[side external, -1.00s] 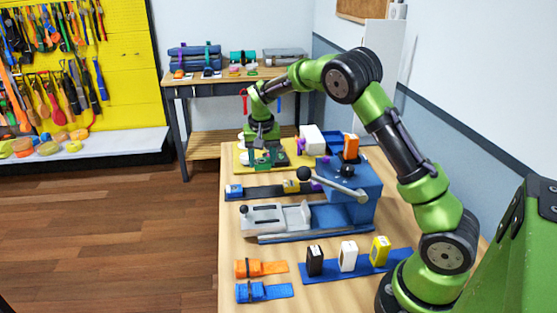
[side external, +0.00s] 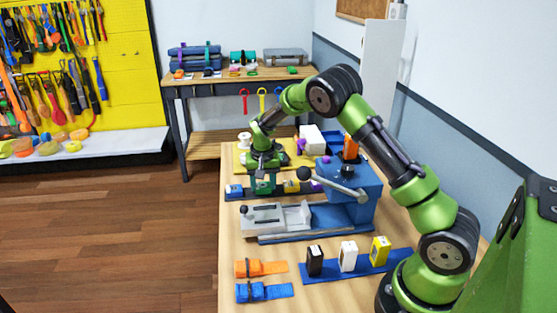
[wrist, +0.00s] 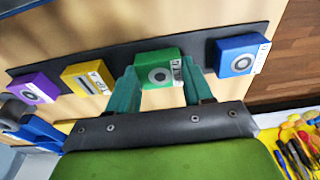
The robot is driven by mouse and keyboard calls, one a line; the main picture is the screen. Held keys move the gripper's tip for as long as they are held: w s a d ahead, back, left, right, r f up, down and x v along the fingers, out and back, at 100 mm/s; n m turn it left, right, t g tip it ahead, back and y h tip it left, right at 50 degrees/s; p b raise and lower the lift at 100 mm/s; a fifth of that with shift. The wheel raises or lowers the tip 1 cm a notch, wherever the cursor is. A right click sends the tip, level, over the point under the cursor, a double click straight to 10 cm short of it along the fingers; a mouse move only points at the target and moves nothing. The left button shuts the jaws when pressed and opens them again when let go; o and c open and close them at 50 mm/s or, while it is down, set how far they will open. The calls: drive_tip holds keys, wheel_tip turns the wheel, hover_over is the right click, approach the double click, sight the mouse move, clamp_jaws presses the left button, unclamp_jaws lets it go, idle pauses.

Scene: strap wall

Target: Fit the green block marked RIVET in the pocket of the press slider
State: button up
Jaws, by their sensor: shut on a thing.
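The green block (wrist: 158,70) has a grey ring on its face and a white label too small to read. My gripper (wrist: 160,84) is shut on it, with a teal finger on each side. In the side view the green block (side external: 263,187) is over the dark strip (side external: 249,193), between a blue and a yellow block. I cannot tell whether it touches the strip. The press (side external: 350,184) is blue with a lever. Its pale grey slider (side external: 268,218) sits in front of the strip, to the left of the press body. The pocket's inside is not clear.
A blue block (side external: 234,191), a yellow block (side external: 291,186) and a purple block (wrist: 33,88) share the strip. The lever's black knob (side external: 303,173) juts out near the yellow block. Black, white and yellow blocks stand on a blue strip (side external: 310,277) in front.

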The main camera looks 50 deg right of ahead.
drive_tip(key=o, duration=1.3)
drive_tip(key=shift+f, duration=0.1)
drive_tip(key=shift+c, duration=0.2)
drive_tip(key=s+a+r+t+y, duration=0.1)
drive_tip(key=s+a+r, duration=0.2)
drive_tip(key=r, duration=0.8)
drive_tip(key=s+a+r, duration=0.2)
drive_tip(key=s+r, duration=0.1)
drive_tip(key=r, duration=0.7)
drive_tip(key=s+a+r+n+t, duration=0.1)
drive_tip(key=s+a, duration=0.2)
drive_tip(key=s, duration=0.3)
drive_tip(key=s+a+r+n+t+y, duration=0.1)
drive_tip(key=s+a+n+t, duration=0.1)
drive_tip(key=s+a, duration=0.2)
drive_tip(key=s+a+r+n+t+y, duration=0.1)
drive_tip(key=s+a+t, duration=0.1)
drive_tip(key=s, duration=0.8)
drive_tip(key=shift+a+n, duration=0.3)
drive_tip(key=shift+a, duration=0.6)
drive_tip(key=shift+s+a+f, duration=0.15)
drive_tip(key=shift+s+f, duration=0.1)
drive_tip(key=shift+s, duration=0.2)
drive_tip(key=shift+c, duration=0.3)
